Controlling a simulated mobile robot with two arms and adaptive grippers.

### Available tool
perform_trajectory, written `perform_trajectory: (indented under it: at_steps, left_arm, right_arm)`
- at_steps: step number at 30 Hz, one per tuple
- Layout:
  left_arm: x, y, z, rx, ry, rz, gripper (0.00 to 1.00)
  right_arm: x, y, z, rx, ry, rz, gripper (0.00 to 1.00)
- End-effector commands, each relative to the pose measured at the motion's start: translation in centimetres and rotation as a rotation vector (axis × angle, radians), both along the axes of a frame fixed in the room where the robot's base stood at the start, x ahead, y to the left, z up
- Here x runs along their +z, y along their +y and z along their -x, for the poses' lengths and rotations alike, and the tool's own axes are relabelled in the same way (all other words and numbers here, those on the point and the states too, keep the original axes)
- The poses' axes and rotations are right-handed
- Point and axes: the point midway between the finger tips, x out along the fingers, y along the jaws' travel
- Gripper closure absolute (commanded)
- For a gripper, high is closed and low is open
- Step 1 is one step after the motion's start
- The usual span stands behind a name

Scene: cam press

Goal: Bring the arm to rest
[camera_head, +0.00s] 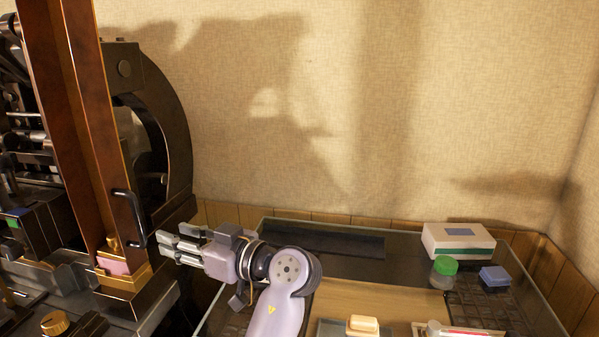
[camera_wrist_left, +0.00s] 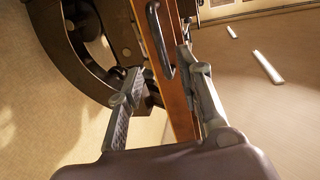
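My left gripper (camera_head: 172,247) is in the head view, left of centre, with its fingers pointing left toward the press (camera_head: 155,130). In the left wrist view its two fingers (camera_wrist_left: 158,70) are spread apart with nothing held between them. The brown press column with a black handle (camera_head: 130,216) is just beyond the fingertips; the handle also shows in the left wrist view (camera_wrist_left: 160,42). The fingers look apart from the handle. My left forearm comes up from the bottom of the head view. My right gripper is not seen.
A glass-sided table tray (camera_head: 335,242) lies to the right. It holds a white box (camera_head: 457,242), a green-lidded jar (camera_head: 444,270), a blue block (camera_head: 494,277) and a yellowish block (camera_head: 363,324). A pink block (camera_head: 115,263) sits in a brass holder at the column's foot.

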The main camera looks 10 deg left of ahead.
Motion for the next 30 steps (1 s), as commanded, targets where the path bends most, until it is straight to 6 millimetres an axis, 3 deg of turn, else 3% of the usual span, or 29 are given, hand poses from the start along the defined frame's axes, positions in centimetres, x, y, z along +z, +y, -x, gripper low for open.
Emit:
perform_trajectory:
  at_steps: [5, 8, 12, 15, 21, 30]
  left_arm:
    - [-10.1, 1.9, 0.8, -0.137, 0.255, 0.129, 0.67]
    - [-17.5, 2.4, 2.9, -0.271, 0.448, 0.231, 0.67]
    - [-26.6, 1.8, 8.0, -0.498, 0.702, 0.377, 0.67]
    - [-30.7, 0.5, 11.9, -0.653, 0.834, 0.459, 0.67]
    - [-34.4, -2.0, 18.0, -0.878, 0.984, 0.566, 0.67]
    - [-35.8, -5.3, 25.1, -1.139, 1.104, 0.670, 0.67]
  right_arm:
    - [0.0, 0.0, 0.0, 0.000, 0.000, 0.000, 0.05]
    - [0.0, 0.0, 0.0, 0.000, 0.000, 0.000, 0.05]
    - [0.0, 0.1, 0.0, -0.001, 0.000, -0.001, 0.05]
    - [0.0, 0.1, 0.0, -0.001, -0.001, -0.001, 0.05]
    - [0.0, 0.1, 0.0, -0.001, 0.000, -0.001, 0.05]
    - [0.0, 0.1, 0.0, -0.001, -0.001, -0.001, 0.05]
